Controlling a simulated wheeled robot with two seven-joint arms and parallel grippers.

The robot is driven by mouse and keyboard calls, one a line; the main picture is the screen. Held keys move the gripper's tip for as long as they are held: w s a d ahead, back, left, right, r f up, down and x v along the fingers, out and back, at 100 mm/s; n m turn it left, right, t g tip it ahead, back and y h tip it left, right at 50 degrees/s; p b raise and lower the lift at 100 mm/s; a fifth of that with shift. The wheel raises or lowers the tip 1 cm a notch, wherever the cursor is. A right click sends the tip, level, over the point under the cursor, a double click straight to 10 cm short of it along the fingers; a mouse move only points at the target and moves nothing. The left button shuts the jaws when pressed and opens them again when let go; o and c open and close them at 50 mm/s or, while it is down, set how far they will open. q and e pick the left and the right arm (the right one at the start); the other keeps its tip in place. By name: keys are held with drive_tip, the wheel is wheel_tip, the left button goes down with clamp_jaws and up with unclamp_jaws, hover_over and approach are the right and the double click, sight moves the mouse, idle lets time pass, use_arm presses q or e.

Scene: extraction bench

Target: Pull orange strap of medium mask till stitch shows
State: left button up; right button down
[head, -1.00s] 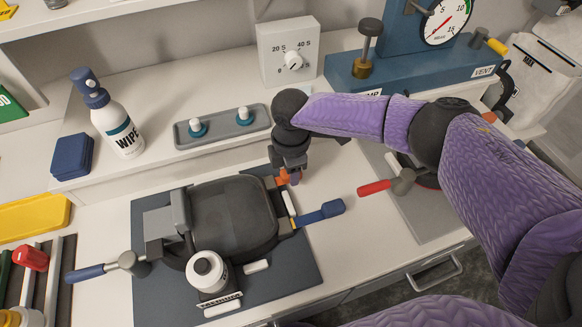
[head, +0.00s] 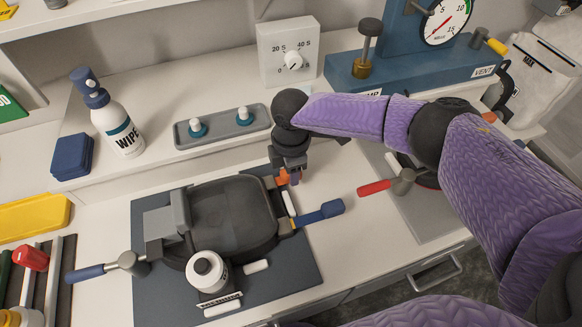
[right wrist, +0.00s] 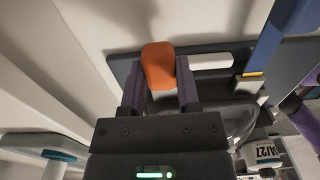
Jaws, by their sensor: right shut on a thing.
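The mask (head: 235,212), dark and rounded, lies on a dark blue-grey mat (head: 150,305) in the head view. The orange strap (head: 284,178) is at its upper right corner. My right gripper (head: 290,174) is shut on this strap, close above the mat's edge. In the right wrist view the orange tab (right wrist: 158,66) sits between the two fingers (right wrist: 160,90). I see no stitch on the orange strap; its inner part is hidden by the gripper. A blue strap (head: 322,213) with a yellow band sticks out at the mask's right side. My left gripper is not in view.
A blue-handled piece (head: 88,271) lies left and a red-handled piece (head: 376,187) right. A grey tray (head: 222,128) and a wipe bottle (head: 118,128) stand behind. The white bench right of the mat is partly clear.

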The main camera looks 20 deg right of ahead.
drive_tip(key=shift+d+r, duration=0.1)
drive_tip(key=shift+d, duration=0.2)
drive_tip(key=d+p, duration=0.1)
drive_tip(key=d, duration=0.3)
drive_tip(key=shift+w+d+p, duration=0.15)
drive_tip(key=shift+d+p, duration=0.15)
drive_tip(key=shift+c, duration=1.6)
unclamp_jaws()
wheel_tip(320, 180, up, 10)
drive_tip(key=p, duration=0.2)
